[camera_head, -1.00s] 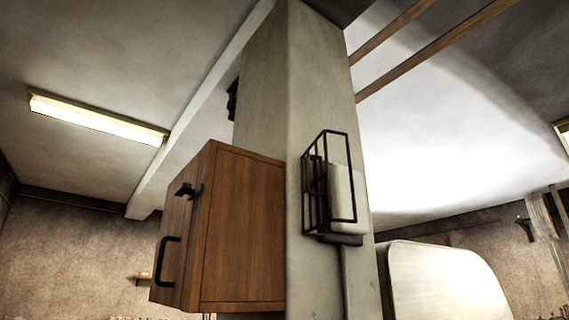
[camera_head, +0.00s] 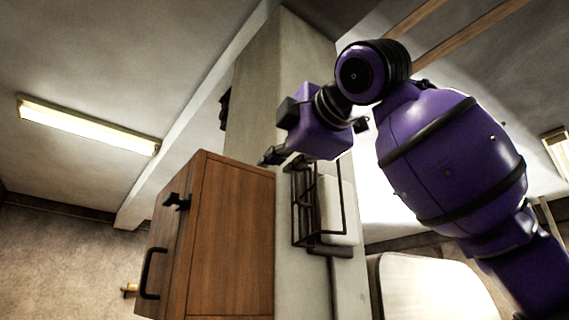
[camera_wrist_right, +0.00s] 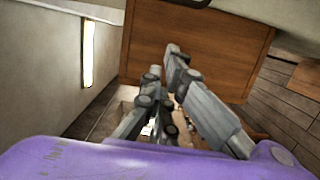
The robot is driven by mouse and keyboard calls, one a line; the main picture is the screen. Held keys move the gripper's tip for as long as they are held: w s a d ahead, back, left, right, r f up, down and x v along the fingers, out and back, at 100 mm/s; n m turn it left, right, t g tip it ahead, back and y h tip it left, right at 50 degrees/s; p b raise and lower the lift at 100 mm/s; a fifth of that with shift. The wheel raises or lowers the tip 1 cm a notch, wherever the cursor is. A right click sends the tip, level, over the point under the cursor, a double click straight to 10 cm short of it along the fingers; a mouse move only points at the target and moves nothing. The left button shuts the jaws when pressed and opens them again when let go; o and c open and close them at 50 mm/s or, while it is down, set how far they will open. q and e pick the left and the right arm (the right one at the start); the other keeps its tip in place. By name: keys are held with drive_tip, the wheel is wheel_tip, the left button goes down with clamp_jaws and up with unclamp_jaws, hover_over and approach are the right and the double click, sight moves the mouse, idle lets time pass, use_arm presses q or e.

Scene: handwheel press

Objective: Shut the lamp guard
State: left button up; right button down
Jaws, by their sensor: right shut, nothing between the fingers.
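The lamp guard (camera_head: 302,205), a black wire cage, is on the side of the pale pillar beside a white lamp (camera_head: 335,205). Its upper part is partly hidden behind my right gripper. I cannot tell exactly how far the guard stands open. My right gripper (camera_head: 268,158) is just above and left of the guard in the head view, near the cabinet's top corner, with its fingers pointing left. It is shut and empty; its fingers also show in the right wrist view (camera_wrist_right: 163,66). I cannot tell whether it touches the guard. My left gripper is out of view.
A wooden cabinet (camera_head: 232,240) with black handles is mounted left of the guard, close below my right fingers; it also shows in the wrist view (camera_wrist_right: 215,45). The pillar (camera_head: 262,95) stands behind. A pale rounded panel (camera_head: 435,290) is lower right.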

drive_tip(key=w, duration=0.7)
drive_tip(key=shift+w, duration=0.35)
drive_tip(key=shift+d, duration=0.2)
